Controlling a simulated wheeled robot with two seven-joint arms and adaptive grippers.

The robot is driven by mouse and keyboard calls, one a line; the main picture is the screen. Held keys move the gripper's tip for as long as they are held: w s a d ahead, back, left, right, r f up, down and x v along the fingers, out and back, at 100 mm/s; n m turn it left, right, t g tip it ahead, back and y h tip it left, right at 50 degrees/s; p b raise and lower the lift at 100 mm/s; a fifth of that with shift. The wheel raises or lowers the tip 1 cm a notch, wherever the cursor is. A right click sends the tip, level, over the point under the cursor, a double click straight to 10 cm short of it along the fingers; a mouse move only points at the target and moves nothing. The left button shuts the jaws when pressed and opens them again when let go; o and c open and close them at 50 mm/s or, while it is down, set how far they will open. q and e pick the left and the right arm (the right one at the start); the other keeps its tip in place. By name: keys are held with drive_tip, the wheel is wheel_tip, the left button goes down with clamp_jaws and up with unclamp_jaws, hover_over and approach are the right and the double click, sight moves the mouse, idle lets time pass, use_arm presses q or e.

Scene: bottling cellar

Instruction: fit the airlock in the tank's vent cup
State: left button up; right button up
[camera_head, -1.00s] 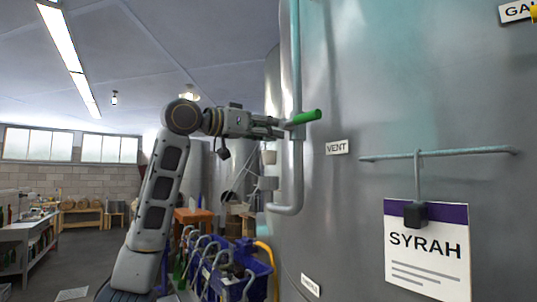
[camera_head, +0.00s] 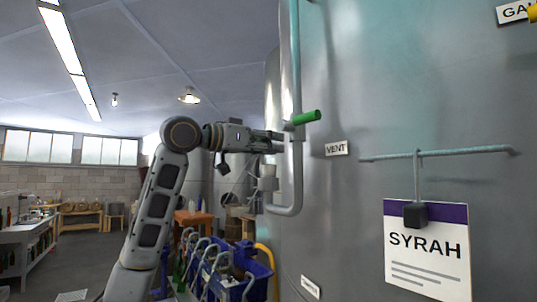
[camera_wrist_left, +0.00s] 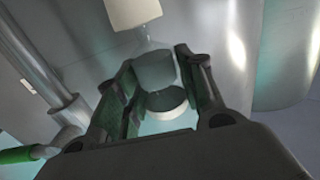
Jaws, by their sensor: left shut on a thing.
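My left gripper (camera_head: 272,141) is shut on the airlock, just left of the pipe with the green handle (camera_head: 306,117). In the left wrist view, the airlock's clear grey chamber (camera_wrist_left: 156,70) is between my fingers (camera_wrist_left: 160,82), with a white cap (camera_wrist_left: 167,103) on one end and a cream bung (camera_wrist_left: 132,12) on the other. In the head view, the bung (camera_head: 268,170) hangs below the gripper, directly over the grey vent cup (camera_head: 266,184). Bung and cup look close or touching; I cannot tell whether the bung is in it. My right gripper is not in view.
The steel tank (camera_head: 365,90) fills the right side, with a VENT label (camera_head: 337,148), a rail (camera_head: 435,153) and a SYRAH card (camera_head: 427,250). The vertical pipe (camera_head: 297,170) stands close by the gripper. A blue crate (camera_head: 262,270) is below.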

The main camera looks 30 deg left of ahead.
sight(269, 170)
use_arm(q)
drive_tip(key=shift+f, duration=1.2)
drive_tip(key=shift+f+b, duration=0.2)
drive_tip(key=shift+b, duration=0.1)
drive_tip(key=o, duration=1)
drive_tip(key=shift+r, duration=0.25)
drive_tip(key=shift+w, duration=0.1)
